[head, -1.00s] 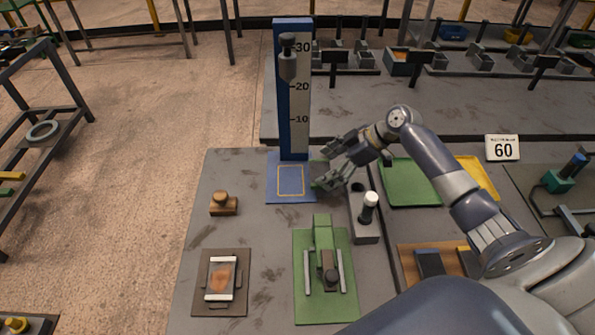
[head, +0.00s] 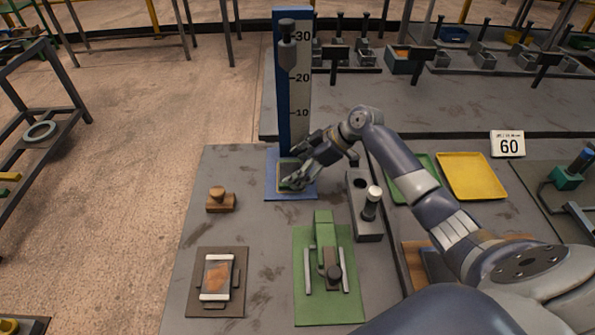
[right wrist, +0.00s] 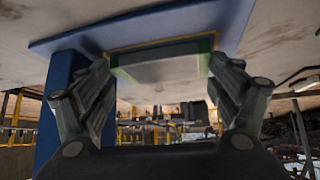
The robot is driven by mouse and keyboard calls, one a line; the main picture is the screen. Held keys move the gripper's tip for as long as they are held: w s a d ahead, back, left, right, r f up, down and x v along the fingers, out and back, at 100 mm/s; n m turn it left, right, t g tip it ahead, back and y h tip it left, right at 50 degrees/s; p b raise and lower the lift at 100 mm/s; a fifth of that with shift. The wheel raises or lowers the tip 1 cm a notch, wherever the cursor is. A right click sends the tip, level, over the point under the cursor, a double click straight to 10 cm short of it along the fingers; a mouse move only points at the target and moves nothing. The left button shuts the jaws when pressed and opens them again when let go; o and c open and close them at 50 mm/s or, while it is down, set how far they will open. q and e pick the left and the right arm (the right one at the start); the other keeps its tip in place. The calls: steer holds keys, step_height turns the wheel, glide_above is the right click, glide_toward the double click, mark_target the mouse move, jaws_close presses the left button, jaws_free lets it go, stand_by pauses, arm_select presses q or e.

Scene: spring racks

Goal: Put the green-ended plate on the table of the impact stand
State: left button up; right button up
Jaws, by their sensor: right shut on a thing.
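The impact stand is a tall blue post with a 10-20-30 scale and a dark weight (head: 287,50) up high. Its blue table (head: 305,192) lies at the post's foot. My right gripper (head: 291,178) is over this table, shut on the green-ended plate. The right wrist view shows the grey plate (right wrist: 160,70) between the two fingers, with green at both ends, over the yellow outline on the blue table (right wrist: 190,22). In the head view the fingers mostly hide the plate. I cannot tell whether it touches the table. My left gripper is not in view.
A grey block with a white-topped peg (head: 368,225) stands close to my right arm. A green fixture (head: 313,290), a wooden stamp-like piece (head: 220,200) and a pad with a framed sample (head: 206,303) lie in front. A yellow tray (head: 470,175) is at right.

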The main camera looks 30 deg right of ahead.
steer(key=o, duration=1.8)
steer(key=shift+s+f, duration=0.1)
steer(key=shift+o, duration=0.2)
steer(key=b+v, duration=0.1)
steer(key=v, duration=1.1)
steer(key=shift+b, duration=0.3)
steer(key=shift+a, duration=0.1)
